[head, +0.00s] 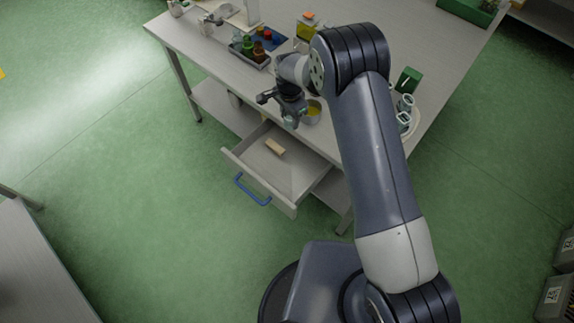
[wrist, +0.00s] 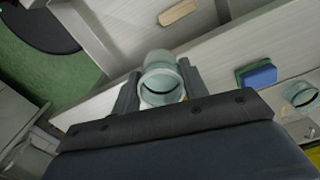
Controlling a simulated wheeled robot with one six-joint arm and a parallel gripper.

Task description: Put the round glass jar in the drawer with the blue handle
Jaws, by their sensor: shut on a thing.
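My gripper (head: 291,114) is shut on a round glass jar (wrist: 160,84), pale and clear with a wide open mouth, seen between the two fingers in the wrist view. In the head view my gripper hangs at the table's front edge, just behind and above the open drawer; the jar shows only small there. The drawer (head: 232,157) is pulled out below the tabletop, with a blue handle (head: 252,190) on its front. A small wooden block (head: 275,146) lies inside it, also seen in the wrist view (wrist: 180,12). The rest of the drawer floor looks bare.
A dark tray (head: 262,64) holds small bottles. More glass jars (head: 404,121) stand to the right, near a green box (head: 408,78). A blue and green sponge (wrist: 257,75) shows in the wrist view.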

